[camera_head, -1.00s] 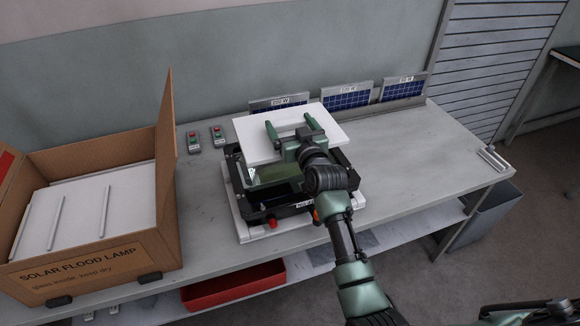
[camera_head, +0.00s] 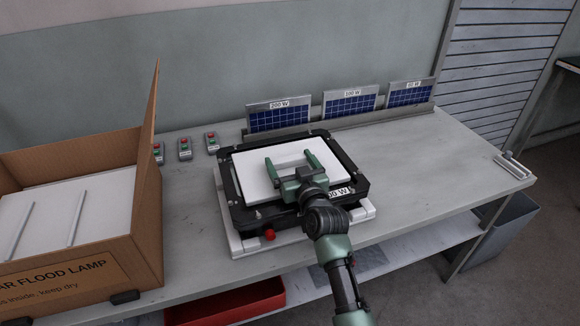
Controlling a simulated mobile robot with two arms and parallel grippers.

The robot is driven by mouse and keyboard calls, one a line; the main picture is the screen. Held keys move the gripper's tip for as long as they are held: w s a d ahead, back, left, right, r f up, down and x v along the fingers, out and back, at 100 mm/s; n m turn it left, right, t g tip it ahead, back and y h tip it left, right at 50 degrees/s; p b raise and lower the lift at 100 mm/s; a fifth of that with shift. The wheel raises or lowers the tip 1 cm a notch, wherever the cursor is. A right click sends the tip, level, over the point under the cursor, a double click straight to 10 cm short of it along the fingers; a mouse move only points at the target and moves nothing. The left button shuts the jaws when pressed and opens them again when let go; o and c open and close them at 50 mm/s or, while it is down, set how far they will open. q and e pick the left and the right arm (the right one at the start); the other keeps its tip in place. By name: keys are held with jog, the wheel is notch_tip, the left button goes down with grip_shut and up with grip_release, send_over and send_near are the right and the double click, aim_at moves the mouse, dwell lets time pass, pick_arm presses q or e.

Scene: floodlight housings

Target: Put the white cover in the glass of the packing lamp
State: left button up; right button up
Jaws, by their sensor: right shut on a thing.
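The white cover (camera_head: 253,174) is a flat rectangular panel. It lies inside the black frame of the lamp (camera_head: 345,162), roughly level, and hides the glass beneath it. Whether it rests fully on the glass cannot be told. My right gripper (camera_head: 289,163) is over the cover, its two green fingers spread along the top and shut on it. The lamp lies on a white base (camera_head: 352,221) on the bench and has a label ending in "W" at its front right, partly hidden by my right arm. My left gripper is out of view.
An open cardboard box (camera_head: 148,215) with white panels stands at the left. Small solar panels (camera_head: 350,102) stand in a rack at the back. Small switch boxes (camera_head: 184,148) lie left of the lamp. A red bin (camera_head: 235,302) is below.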

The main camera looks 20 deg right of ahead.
jog(key=shift+s+r, duration=0.1)
jog(key=shift+s, duration=0.05)
jog(key=o, duration=1.1)
jog(key=shift+f, duration=0.2)
jog(key=shift+r, duration=0.2)
jog(key=s, duration=1.2)
jog(key=shift+d+r, duration=0.15)
jog(key=shift+r, duration=0.15)
